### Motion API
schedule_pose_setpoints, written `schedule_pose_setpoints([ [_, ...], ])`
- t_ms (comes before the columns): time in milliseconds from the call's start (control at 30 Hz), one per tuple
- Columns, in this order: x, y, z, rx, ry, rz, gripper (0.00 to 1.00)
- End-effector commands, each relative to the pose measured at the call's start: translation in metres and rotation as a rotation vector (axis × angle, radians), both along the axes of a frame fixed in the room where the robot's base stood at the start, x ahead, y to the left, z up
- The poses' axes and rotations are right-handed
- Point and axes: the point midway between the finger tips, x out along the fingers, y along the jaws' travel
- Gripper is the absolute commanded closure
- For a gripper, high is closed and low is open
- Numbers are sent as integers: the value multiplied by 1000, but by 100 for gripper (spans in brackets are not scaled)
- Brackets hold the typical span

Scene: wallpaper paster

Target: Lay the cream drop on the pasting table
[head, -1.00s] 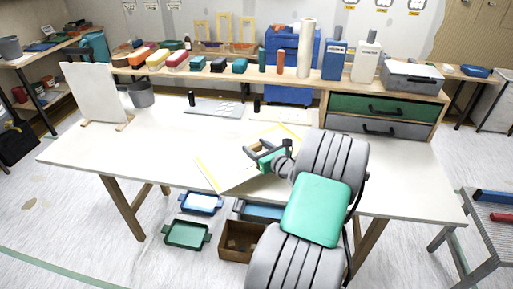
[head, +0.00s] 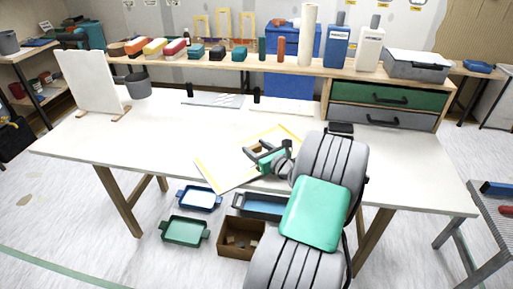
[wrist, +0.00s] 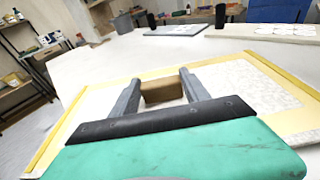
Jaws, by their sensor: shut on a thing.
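The cream drop (head: 225,165) is a flat pale sheet with yellow strips along two edges, over the front middle of the pasting table (head: 110,150). My gripper (head: 262,153) is over it, its fingers shut on a brown block at the sheet's middle. The wrist view shows this block (wrist: 163,92) between the fingers and the drop (wrist: 285,85) spreading out on both sides, patterned at the right. Its near corner reaches the table's front edge in the head view. I cannot tell whether it touches the table. My arm hides its right side.
A white upright panel (head: 88,82) and a grey bucket (head: 138,87) stand at the table's left. A shelf behind holds coloured blocks, bottles and a paper roll (head: 309,35). A grey flat plate (head: 212,100) lies at the back. The table's left part is clear.

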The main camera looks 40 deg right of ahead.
Motion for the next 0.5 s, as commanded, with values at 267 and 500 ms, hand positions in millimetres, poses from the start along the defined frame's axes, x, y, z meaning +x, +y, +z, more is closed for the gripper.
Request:
schedule_pose_setpoints([
  [267, 0, 0, -6, -1, -1, 0, 93],
  [500, 0, 0, -9, -1, -1, 0, 44],
])
